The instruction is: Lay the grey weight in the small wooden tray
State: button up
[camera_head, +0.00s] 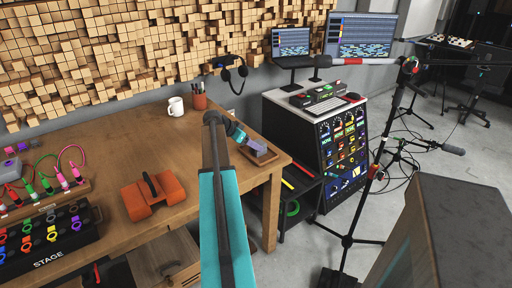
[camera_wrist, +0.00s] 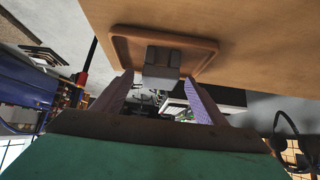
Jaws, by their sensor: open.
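The grey weight (camera_wrist: 162,66) is a small dark block with a stepped shape. In the wrist view it sits at the small wooden tray (camera_wrist: 123,45), overlapping the near rim, and appears to rest in it. The tray (camera_head: 274,164) lies near the right end of the wooden table in the head view. My gripper (camera_wrist: 158,82) is open, one finger on each side of the weight's near end, with gaps showing. In the head view my gripper (camera_head: 257,146) is over the tray and largely hides the weight.
A black stage box (camera_head: 50,238) is at the left.

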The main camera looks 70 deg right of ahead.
jog(key=v, duration=0.7)
jog(key=shift+s+d, duration=0.1)
dwell(0.6)
